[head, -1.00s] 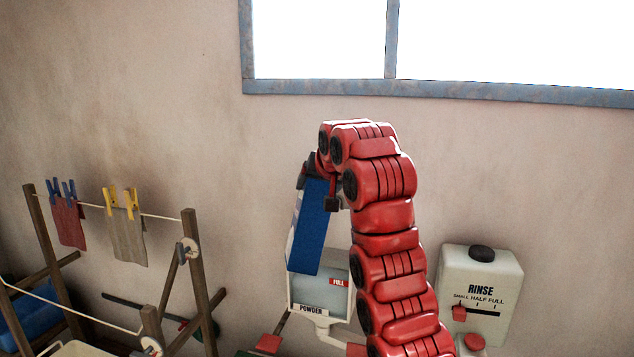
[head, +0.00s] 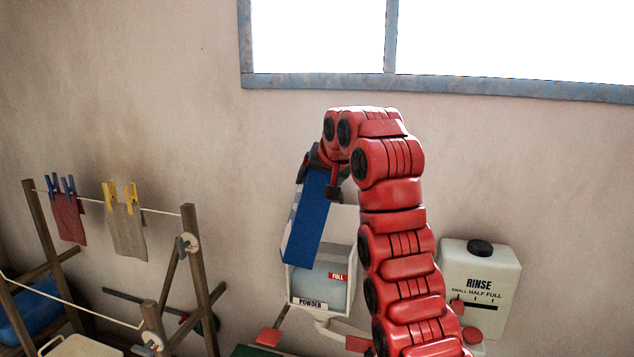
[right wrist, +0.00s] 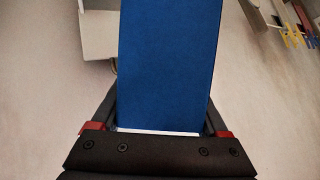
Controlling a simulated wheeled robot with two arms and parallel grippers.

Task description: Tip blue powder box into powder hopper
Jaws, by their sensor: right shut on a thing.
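The blue powder box (head: 308,215) hangs slanted with its lower end down and to the left, overlapping the upper left of the powder hopper (head: 345,297). I cannot tell whether that end is inside the hopper mouth or in front of it. The hopper is a white, clear-fronted wall box with a red FULL mark and a POWDER label. My right gripper (head: 322,174) is shut on the upper end of the box. In the right wrist view the box (right wrist: 166,60) runs away between the fingers (right wrist: 162,118). No powder is seen falling. My left gripper is not in view.
A white RINSE tank (head: 480,315) is on the wall to the right. A wooden drying rack (head: 192,260) with pegged red (head: 68,218) and grey (head: 128,230) cloths stands left. A red paddle (head: 269,337) sits below the hopper. The wall above is clear, under a window.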

